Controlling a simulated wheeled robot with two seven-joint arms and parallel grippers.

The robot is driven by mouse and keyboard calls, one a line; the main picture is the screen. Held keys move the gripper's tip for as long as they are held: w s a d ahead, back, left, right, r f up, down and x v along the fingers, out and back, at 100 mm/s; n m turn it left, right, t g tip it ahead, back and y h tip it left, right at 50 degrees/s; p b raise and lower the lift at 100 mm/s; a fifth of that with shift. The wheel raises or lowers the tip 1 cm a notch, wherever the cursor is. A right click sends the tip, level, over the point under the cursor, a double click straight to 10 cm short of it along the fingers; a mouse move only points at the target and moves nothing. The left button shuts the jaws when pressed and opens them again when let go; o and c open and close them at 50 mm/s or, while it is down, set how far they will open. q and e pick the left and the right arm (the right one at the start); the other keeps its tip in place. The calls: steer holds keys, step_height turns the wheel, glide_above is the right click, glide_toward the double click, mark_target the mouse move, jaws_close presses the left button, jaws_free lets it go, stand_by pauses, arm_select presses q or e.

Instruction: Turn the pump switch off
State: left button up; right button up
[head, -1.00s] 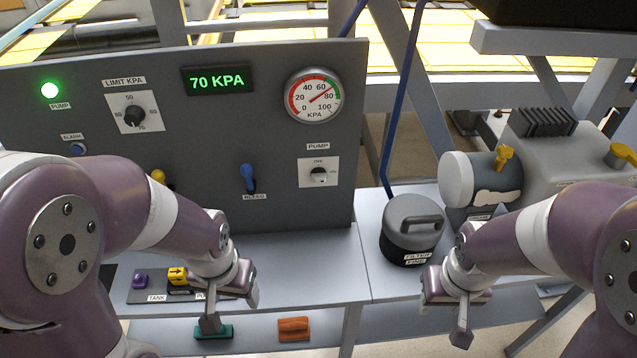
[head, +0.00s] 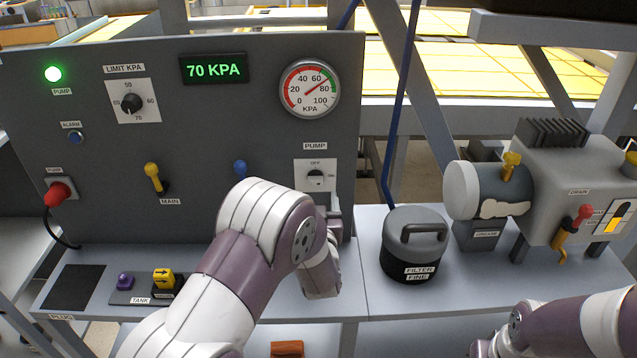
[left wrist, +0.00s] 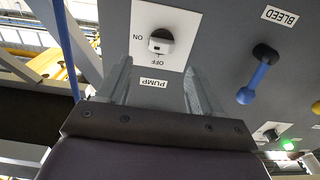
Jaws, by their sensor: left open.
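The pump switch (head: 316,181) is a dark knob with a light face on a white plate, on the right of the grey panel. OFF is marked above it and ON to its right. In the left wrist view the switch (left wrist: 161,42) appears turned over, beyond the fingertips; which mark it points at is unclear. My left gripper (left wrist: 158,70) is open and empty, its two fingers spread below the switch plate. In the head view my left gripper (head: 328,205) is just below the switch, partly hidden by my arm. My right gripper's fingers are out of frame.
The green pump lamp (head: 53,74) is lit, and the display (head: 214,68) reads 70 KPA. The blue bleed lever (left wrist: 258,76) is beside the gripper. A yellow main lever (head: 153,174), red plug (head: 58,194) and filter canister (head: 415,245) stand nearby.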

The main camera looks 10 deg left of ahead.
mark_target(315, 183)
arm_select(q)
steer(key=x, duration=0.5)
steer(key=shift+w+a+p, duration=0.15)
steer(key=shift+p, duration=0.25)
steer(key=shift+w, duration=0.45)
steer(key=shift+a, duration=0.1)
steer(key=c, duration=1.1)
steer(key=shift+o, duration=0.2)
steer(key=shift+f+n+b, duration=0.2)
steer(key=shift+n+b, duration=0.3)
steer(key=shift+b, duration=0.25)
steer(key=n+b, duration=0.5)
steer(key=b, duration=0.2)
steer(key=n+b, duration=0.5)
steer(key=b, duration=0.1)
steer(key=n+b, duration=0.5)
steer(key=b, duration=0.2)
steer(key=shift+s+a+f+b, duration=0.1)
steer(key=shift+a+f+b, duration=0.1)
steer(key=shift+f+b, duration=0.15)
steer(key=shift+r+n+b, duration=0.15)
steer(key=shift+n+b, duration=0.85)
steer(key=shift+b, duration=0.05)
